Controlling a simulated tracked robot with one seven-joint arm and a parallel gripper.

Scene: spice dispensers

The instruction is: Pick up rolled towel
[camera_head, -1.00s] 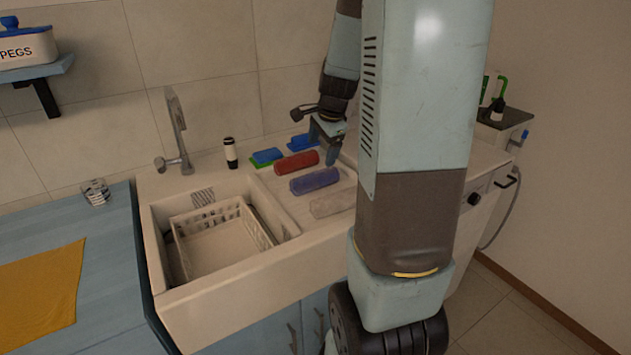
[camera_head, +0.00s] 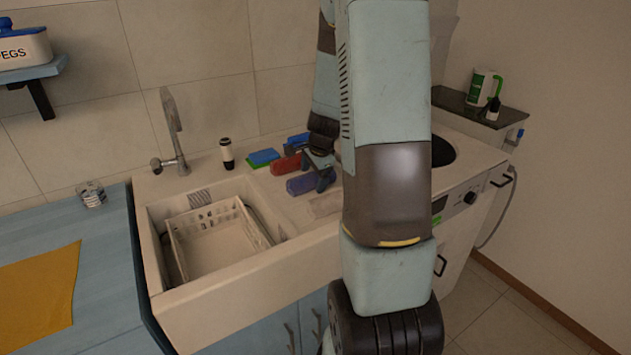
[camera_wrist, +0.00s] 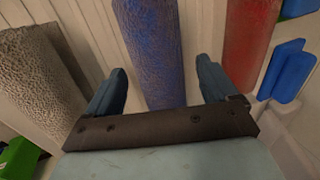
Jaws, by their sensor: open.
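Three rolled towels lie side by side on the sink's ribbed drainboard. The blue-purple towel (camera_head: 302,184) is in the middle, the red towel (camera_head: 287,165) is behind it, and the beige towel (camera_head: 325,205) is in front, partly hidden by my arm. My gripper (camera_head: 322,181) is open at the blue towel's right end. In the wrist view, the blue towel (camera_wrist: 153,50) runs between the two open fingers of my gripper (camera_wrist: 158,90), with a gap on either side. The beige towel (camera_wrist: 40,85) is at the left and the red towel (camera_wrist: 250,40) at the right.
Blue and green sponges (camera_head: 263,157) lie behind the towels. A black-and-white bottle (camera_head: 227,154) and the faucet (camera_head: 172,130) stand at the sink's back edge. A white basket (camera_head: 218,232) sits in the basin. A washing machine (camera_head: 468,205) stands to the right.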

